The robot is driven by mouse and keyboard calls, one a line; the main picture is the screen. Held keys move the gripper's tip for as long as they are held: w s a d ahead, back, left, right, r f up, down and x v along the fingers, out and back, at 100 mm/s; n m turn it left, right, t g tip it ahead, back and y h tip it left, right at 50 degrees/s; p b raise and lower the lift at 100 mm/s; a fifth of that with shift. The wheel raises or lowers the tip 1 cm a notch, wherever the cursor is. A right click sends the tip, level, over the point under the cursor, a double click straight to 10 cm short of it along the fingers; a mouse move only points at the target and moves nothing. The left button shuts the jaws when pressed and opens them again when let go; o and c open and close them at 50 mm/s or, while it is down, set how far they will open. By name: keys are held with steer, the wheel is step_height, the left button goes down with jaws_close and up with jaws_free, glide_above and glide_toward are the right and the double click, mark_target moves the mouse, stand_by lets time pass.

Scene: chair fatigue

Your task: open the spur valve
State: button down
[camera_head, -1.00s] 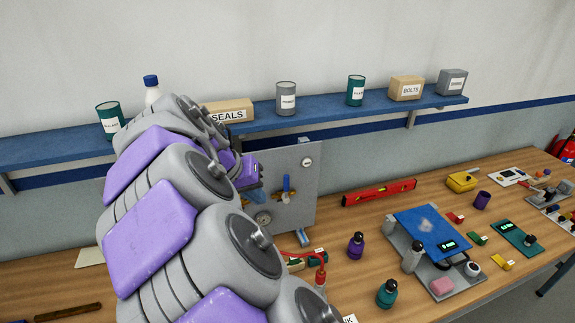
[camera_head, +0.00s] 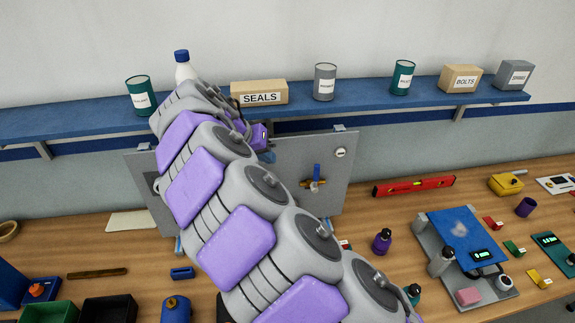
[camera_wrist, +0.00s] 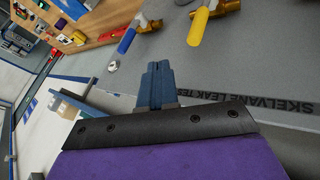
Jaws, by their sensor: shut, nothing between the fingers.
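A grey upright test panel (camera_head: 285,155) stands on the bench behind my arm. In the head view it carries a valve with an upright blue handle (camera_head: 316,173) on a brass body. In the wrist view the panel (camera_wrist: 235,70) shows the blue handle (camera_wrist: 128,39) and another valve with a yellow handle (camera_wrist: 198,25). I cannot read which is the spur valve. My gripper (camera_wrist: 158,68) is shut and empty, its blue fingers apart from both handles. In the head view my arm hides the panel's middle and the fingertips.
The blue shelf (camera_head: 85,125) above the panel holds a SEALS box (camera_head: 259,93), cans and a white bottle (camera_head: 186,70). On the bench, a red level (camera_head: 413,186) and a blue-topped fixture (camera_head: 455,233) stand right. Bins and a blue can (camera_head: 175,310) are at the front left.

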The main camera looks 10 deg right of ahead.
steer(key=x, duration=1)
steer(key=shift+d+f, duration=0.1)
steer(key=shift+d, duration=0.2)
steer(key=shift+s+d, duration=0.15)
steer(key=shift+d, duration=0.1)
steer(key=d+f+y, duration=0.1)
steer(key=d+y, duration=0.4)
steer(key=d+f+m+y+b, duration=0.1)
steer(key=d+f+y, duration=0.1)
steer(key=d+y, duration=0.4)
steer(key=d+f+m+y+b, duration=0.1)
steer(key=d+y, duration=0.4)
steer(key=shift+s+d+f+y, duration=0.15)
steer(key=shift+s+f+y, duration=0.15)
steer(key=shift+s+f, duration=0.05)
stand_by(0.5)
